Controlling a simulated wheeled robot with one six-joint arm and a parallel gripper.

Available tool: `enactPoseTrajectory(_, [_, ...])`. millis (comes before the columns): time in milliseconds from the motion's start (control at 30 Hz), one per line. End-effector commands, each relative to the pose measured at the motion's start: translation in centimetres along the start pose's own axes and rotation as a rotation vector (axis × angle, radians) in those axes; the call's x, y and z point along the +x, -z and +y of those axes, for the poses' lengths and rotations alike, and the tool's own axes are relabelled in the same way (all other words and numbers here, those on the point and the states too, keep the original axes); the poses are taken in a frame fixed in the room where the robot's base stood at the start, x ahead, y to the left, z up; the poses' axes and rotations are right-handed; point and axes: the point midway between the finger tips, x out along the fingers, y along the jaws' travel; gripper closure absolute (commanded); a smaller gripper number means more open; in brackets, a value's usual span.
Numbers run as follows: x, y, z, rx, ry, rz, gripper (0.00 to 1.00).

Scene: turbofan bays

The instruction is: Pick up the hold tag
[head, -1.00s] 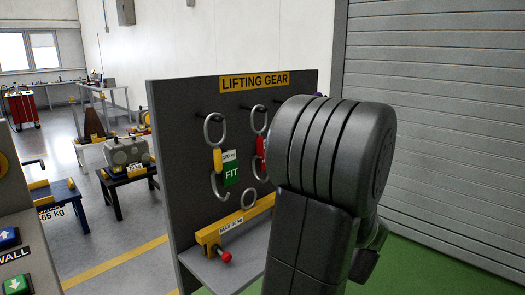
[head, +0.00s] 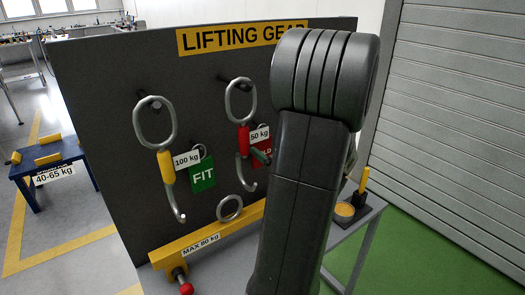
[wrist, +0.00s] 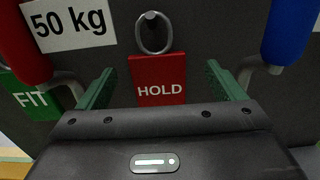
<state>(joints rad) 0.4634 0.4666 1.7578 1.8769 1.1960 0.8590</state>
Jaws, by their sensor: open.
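The hold tag (wrist: 160,82) is a red plate with the white word HOLD, hanging from a metal ring (wrist: 153,35) on a peg in the dark board. In the wrist view my gripper (wrist: 160,80) is open, with one green finger on each side of the tag and a gap on both sides. I cannot tell how deep the fingers reach relative to the tag.
The lifting gear board (head: 100,110) also carries a yellow 100 kg hook (head: 167,167) and a green FIT tag (head: 202,176). A blue sling or hook (wrist: 288,32) is close on the right of my gripper. A yellow beam (head: 200,238) lies below.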

Motion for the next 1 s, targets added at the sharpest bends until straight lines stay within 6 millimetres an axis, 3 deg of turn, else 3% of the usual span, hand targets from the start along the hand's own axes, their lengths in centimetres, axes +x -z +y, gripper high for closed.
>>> enactPoseTrajectory(333, [4.6, 0.1, 0.2, 0.000, -0.003, 0.001, 0.11])
enactPoseTrajectory(633, [5.0, 0.1, 0.1, 0.000, 0.000, 0.000, 0.11])
enactPoseTrajectory(867, [5.0, 0.1, 0.1, 0.000, 0.000, 0.000, 0.56])
enactPoseTrajectory(1000, [5.0, 0.1, 0.1, 0.000, 0.000, 0.000, 0.59])
